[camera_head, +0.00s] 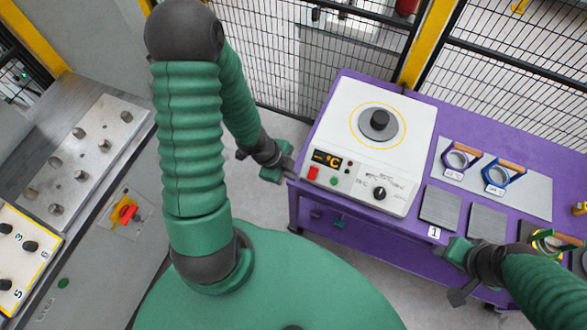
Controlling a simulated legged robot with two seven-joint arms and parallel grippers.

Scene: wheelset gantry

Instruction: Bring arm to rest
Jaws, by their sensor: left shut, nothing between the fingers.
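My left arm (191,140) rises in the left half of the view, bends at the top and comes down to my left gripper (283,172). That gripper is shut and empty, just off the left edge of the purple table. My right gripper (452,262) is at the lower right, by the front edge of the same table. It is small and seen from above, so its jaws cannot be made out. My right arm (545,288) runs off the right edge.
The purple table (425,100) bears a white heater unit (340,115) with a dark round knob on top, two blue-framed items (457,160) and grey plates (440,207). A metal panel (85,160) and a red switch (127,211) are at the left. Mesh fencing (270,50) stands behind.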

